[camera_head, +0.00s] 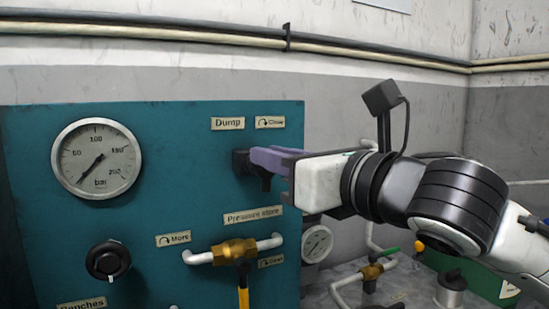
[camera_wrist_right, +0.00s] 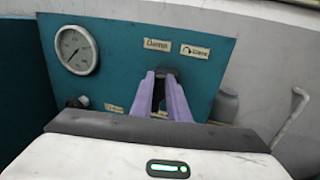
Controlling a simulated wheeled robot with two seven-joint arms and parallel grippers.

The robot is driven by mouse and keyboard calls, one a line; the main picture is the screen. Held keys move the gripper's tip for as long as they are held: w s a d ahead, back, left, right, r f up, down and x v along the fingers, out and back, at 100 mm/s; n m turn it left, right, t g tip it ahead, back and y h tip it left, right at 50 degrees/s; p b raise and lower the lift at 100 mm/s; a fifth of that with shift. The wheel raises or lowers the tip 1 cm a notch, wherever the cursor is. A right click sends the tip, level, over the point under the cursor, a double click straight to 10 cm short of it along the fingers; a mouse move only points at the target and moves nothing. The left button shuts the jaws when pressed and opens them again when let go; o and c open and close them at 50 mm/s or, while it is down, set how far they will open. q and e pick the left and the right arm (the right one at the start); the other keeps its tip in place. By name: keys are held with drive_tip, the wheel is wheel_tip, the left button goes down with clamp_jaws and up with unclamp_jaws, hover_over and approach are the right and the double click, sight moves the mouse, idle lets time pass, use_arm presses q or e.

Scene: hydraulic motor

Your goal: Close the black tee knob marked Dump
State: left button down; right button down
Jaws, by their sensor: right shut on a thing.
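The black tee knob (camera_head: 241,163) is on the teal panel, below the label Dump (camera_head: 228,124) and the label Close (camera_head: 270,122) with its clockwise arrow. My right gripper (camera_head: 262,160) reaches in from the right, and its purple fingers are shut on the knob, covering most of it. A dark part of the knob shows at the fingertips and just below them. In the right wrist view the fingers (camera_wrist_right: 164,90) point at the panel under the Dump label (camera_wrist_right: 158,46), with the dark knob (camera_wrist_right: 165,74) between their tips. My left gripper is not in view.
A pressure gauge (camera_head: 97,158) and a black round knob (camera_head: 108,261) are at the left of the teal panel (camera_head: 190,185). A brass valve (camera_head: 234,252) with a yellow handle sits under the Pressure store label (camera_head: 252,215). Pipes run along the wall above.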

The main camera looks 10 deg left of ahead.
drive_tip(key=shift+w+f+m, duration=0.1)
drive_tip(key=shift+f+m, duration=0.3)
drive_tip(key=shift+f, duration=0.05)
drive_tip(key=m+t, duration=0.1)
drive_tip(key=m, duration=0.5)
drive_tip(key=f+m+t+b, duration=0.1)
drive_tip(key=m, duration=0.5)
drive_tip(key=d+f+m+t+h+b, duration=0.1)
drive_tip(key=m, duration=0.6)
drive_tip(key=shift+w+f+t, duration=0.2)
drive_tip(key=shift+w+t, duration=0.05)
drive_tip(key=shift+t, duration=0.15)
drive_tip(key=shift+m+h, duration=0.3)
drive_tip(key=c, duration=1.7)
unclamp_jaws()
drive_tip(key=shift+o, duration=0.2)
drive_tip(key=shift+a+r, duration=0.1)
drive_tip(key=shift+r, duration=0.05)
drive_tip(key=shift+d, duration=0.2)
